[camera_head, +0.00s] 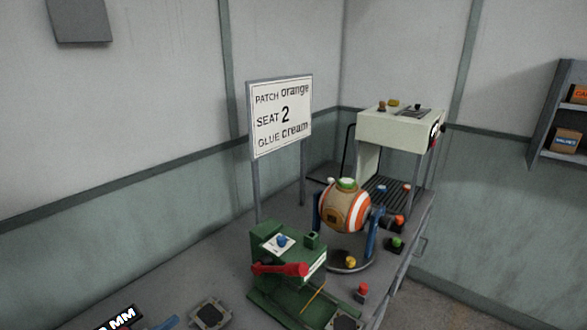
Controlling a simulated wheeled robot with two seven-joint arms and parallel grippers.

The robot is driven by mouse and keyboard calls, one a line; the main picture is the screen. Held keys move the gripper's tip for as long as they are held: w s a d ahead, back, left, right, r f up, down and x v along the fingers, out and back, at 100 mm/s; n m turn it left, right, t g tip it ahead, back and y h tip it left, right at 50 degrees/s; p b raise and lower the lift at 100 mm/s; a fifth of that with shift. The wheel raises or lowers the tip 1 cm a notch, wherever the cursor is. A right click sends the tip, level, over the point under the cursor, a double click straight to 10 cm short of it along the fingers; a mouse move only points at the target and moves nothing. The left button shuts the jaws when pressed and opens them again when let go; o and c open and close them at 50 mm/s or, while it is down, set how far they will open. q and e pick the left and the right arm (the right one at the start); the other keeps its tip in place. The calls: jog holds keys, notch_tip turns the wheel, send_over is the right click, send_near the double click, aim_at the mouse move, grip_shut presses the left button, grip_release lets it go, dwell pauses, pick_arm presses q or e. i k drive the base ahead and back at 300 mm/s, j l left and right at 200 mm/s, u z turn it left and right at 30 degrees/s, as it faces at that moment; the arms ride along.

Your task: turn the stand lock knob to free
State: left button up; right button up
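An orange, white and tan striped ball (345,207) with a green and white top sits between the blue posts of a stand (375,222) on the bench. The stand has a dark round base, and a small yellow knob (350,262) shows at its front. Small red (399,220) and green (396,242) knobs stand just right of the stand. I cannot tell which of these is the stand lock knob, or its setting. Neither of my grippers is in view.
A green press (270,250) with a red handle (280,268) stands in front left of the ball. A pale machine (395,132) stands behind it. A sign (281,116) reads patch orange, seat 2, glue cream. A red knob (361,290) is near the bench's right edge.

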aim_at(350, 262)
jog(key=k+l, duration=0.75)
jog(key=k, duration=0.15)
